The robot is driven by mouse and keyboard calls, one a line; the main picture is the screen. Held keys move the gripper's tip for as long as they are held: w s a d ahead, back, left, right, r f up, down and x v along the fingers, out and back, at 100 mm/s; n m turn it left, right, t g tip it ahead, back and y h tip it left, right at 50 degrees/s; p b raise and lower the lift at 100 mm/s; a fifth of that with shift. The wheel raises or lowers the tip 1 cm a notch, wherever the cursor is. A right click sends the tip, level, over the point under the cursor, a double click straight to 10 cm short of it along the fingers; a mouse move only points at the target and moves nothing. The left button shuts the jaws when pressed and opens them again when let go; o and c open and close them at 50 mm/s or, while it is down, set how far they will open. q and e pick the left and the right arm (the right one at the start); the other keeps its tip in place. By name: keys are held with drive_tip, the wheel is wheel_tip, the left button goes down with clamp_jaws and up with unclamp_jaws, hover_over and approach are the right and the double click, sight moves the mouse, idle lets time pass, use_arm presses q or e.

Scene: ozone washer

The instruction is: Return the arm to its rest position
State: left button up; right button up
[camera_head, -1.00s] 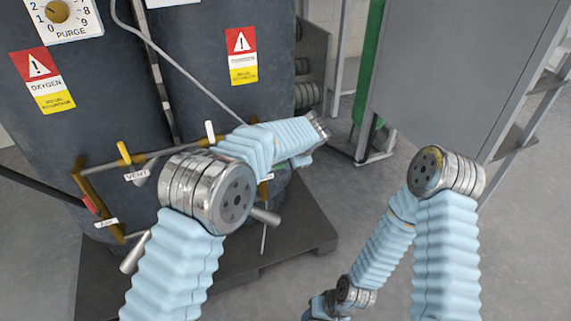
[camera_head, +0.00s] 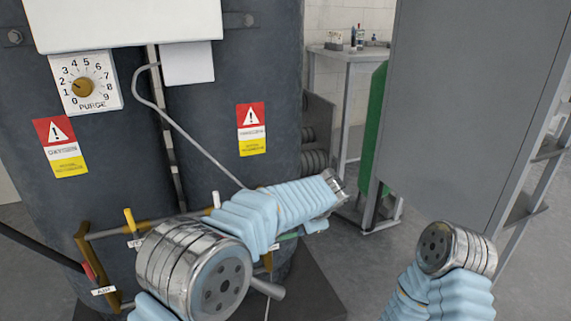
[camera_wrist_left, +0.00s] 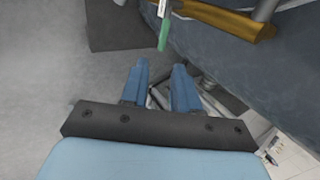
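My left arm (camera_head: 195,270) comes in from the lower left, and its forearm reaches right in front of the dark tanks. My left gripper (camera_head: 314,225) shows as a small blue patch below the wrist, mostly hidden. In the left wrist view my left gripper (camera_wrist_left: 160,72) has two blue fingers apart with nothing between them. A green piece (camera_wrist_left: 163,35) and a brass-coloured bar (camera_wrist_left: 225,20) are beyond the fingertips. My right arm (camera_head: 455,250) enters at the lower right. My right gripper is out of view.
A purge dial (camera_head: 85,82) and warning labels are on the dark tanks (camera_head: 205,120). Pipes with a yellow handle (camera_head: 130,218) run close behind my left arm. A grey cabinet (camera_head: 465,100) stands at right. A small table (camera_head: 350,60) is behind. Grey floor (camera_head: 375,265) shows between my arms.

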use_arm(q)
drive_tip(key=s+a+f+n+g+h, duration=0.15)
drive_tip(key=s+a+f, duration=0.25)
drive_tip(key=f, duration=0.5)
drive_tip(key=s+a+f+n+g+h, duration=0.1)
drive_tip(key=s+a+f+n+g, duration=0.2)
drive_tip(key=f, duration=0.6)
drive_tip(key=s+a+f+n+g+h, duration=0.15)
drive_tip(key=s+a+f, duration=0.25)
drive_tip(key=f, duration=0.4)
drive_tip(key=s+a+f+n, duration=0.2)
drive_tip(key=s+n, duration=0.1)
drive_tip(key=s, duration=0.3)
drive_tip(key=s+a+f+n+h, duration=0.1)
drive_tip(key=s+a+f+n, duration=0.2)
drive_tip(key=s, duration=0.4)
drive_tip(key=s+a+f+n+h, duration=0.1)
drive_tip(key=s+a+f+n, duration=0.1)
drive_tip(key=s+n, duration=0.2)
drive_tip(key=s, duration=0.3)
drive_tip(key=shift+a+f+t, duration=0.3)
drive_tip(key=shift+a+f, duration=0.05)
drive_tip(key=shift+a, duration=0.05)
drive_tip(key=shift+w, duration=0.1)
